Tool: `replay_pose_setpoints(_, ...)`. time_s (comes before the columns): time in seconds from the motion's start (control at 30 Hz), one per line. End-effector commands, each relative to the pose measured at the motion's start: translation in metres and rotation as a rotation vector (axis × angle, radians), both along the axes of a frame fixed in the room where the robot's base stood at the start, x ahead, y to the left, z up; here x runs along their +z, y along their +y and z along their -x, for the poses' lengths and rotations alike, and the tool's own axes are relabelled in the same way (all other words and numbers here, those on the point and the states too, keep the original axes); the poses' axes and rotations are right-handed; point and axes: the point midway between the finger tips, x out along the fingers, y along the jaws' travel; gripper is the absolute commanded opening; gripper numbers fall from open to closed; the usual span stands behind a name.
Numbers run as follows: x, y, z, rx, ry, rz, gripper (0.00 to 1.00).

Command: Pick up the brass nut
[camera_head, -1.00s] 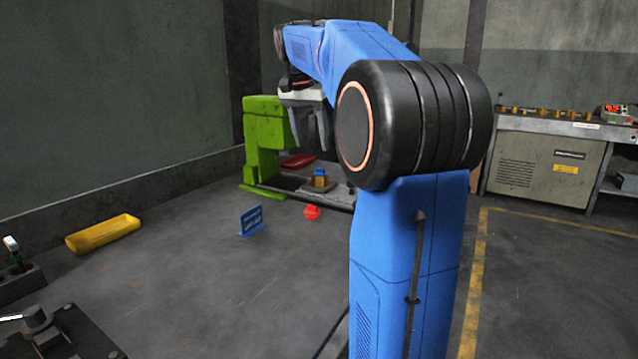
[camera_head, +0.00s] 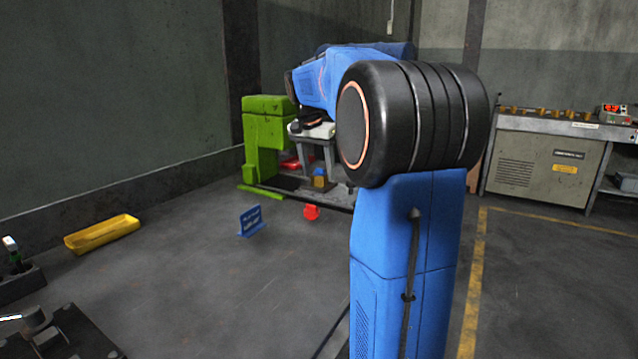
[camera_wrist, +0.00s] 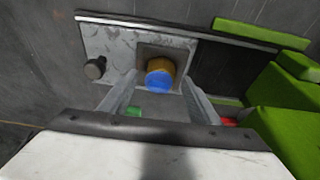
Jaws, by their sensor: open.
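A brass-coloured block (camera_head: 319,181), which I take for the brass nut, has a blue piece on its top. It stands on a square grey pad on a metal plate beside the green press. In the wrist view the brass body (camera_wrist: 160,65) with its round blue face lies just ahead of and between the fingers. My gripper (camera_head: 317,168) is open and points down over it. The wrist view shows both fingers (camera_wrist: 159,80) spread, one on either side of it in the picture. I cannot tell how much height is left between the fingertips and the block.
The green press (camera_head: 266,140) rises close on the left. A dark knob (camera_wrist: 95,68) stands on the plate. A red tray (camera_head: 292,162) lies behind. A red piece (camera_head: 311,212), a blue stand (camera_head: 250,220) and a yellow tray (camera_head: 102,234) are on the floor, with open floor between.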

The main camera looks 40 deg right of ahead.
Motion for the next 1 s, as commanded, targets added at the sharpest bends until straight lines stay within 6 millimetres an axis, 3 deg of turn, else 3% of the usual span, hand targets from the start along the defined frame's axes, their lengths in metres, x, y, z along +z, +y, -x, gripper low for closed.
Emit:
replay_pose_setpoints(0.2, 0.0, 0.0, 0.0, 0.0, 0.0, 0.0, 0.54)
replay_pose_setpoints(0.43, 0.0, 0.0, 0.0, 0.0, 0.0, 0.0, 0.0)
replay_pose_setpoints(0.77, 0.006, 0.0, 0.0, -0.001, -0.002, 0.001, 0.0)
replay_pose_setpoints(1.0, 0.043, -0.001, -0.001, -0.001, -0.003, 0.002, 0.0)
